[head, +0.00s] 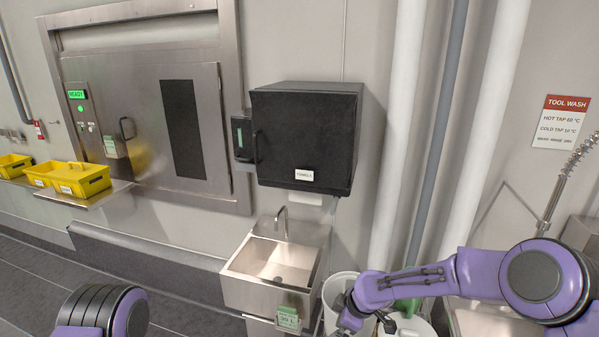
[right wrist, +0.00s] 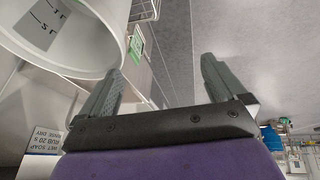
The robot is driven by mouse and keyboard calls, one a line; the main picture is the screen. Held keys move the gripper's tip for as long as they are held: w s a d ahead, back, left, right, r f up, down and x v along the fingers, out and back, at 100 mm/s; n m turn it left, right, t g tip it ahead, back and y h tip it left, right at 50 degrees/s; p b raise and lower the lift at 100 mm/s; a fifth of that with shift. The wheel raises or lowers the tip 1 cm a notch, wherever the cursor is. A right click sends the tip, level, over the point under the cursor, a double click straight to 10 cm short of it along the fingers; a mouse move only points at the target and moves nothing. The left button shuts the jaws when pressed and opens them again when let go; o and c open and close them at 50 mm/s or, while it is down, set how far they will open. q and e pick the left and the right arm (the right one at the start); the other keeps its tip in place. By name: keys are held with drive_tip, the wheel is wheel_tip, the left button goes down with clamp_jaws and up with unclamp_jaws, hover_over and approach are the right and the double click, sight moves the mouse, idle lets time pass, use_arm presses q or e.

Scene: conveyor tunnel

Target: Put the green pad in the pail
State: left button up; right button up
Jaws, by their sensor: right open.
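A green thing (head: 408,307), perhaps the green pad, shows under my right forearm in the head view, at a white bucket (head: 413,328); my arm hides much of both. A white pail (head: 338,287) stands right of the sink, partly behind my right arm. In the right wrist view a white pail (right wrist: 75,58) with a grey label inside fills the top left, beside the left finger. My right gripper (right wrist: 160,70) is open, with nothing between its fingers. Its jaws are hard to make out in the head view. My left gripper is out of view; only its arm shows at the lower left.
A steel sink (head: 262,290) with a tap and a green tag (head: 288,318) is left of the pail. A black cabinet (head: 305,135) hangs above. Yellow bins (head: 82,180) sit on a shelf at left. White pipes (head: 405,120) run down the wall.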

drive_tip(key=s+d+f+m+t+h+b, duration=0.1)
drive_tip(key=s+d+f+m+b, duration=0.15)
drive_tip(key=s+f+m, duration=0.45)
drive_tip(key=s+d+f+m+t+b, duration=0.1)
drive_tip(key=s+f+m+t+b, duration=0.15)
drive_tip(key=s+f+m, duration=0.4)
drive_tip(key=s+d+f+m+g+h+b, duration=0.1)
drive_tip(key=s+d+f+m+h+b, duration=0.1)
drive_tip(key=s, duration=0.6)
drive_tip(key=s+d+f+m+g+h+b, duration=0.1)
drive_tip(key=s+d+f+m+h+b, duration=0.1)
drive_tip(key=s+d+f, duration=0.5)
drive_tip(key=s+d+f+m+g+h+b, duration=0.1)
drive_tip(key=s+d+f+m+h+b, duration=0.1)
drive_tip(key=s+d+f+b, duration=0.3)
drive_tip(key=s+d+m, duration=0.1)
drive_tip(key=s+d, duration=0.1)
drive_tip(key=s, duration=0.2)
drive_tip(key=shift+s+d+f, duration=0.15)
drive_tip(key=shift+s+f, duration=0.05)
drive_tip(key=shift+s, duration=0.05)
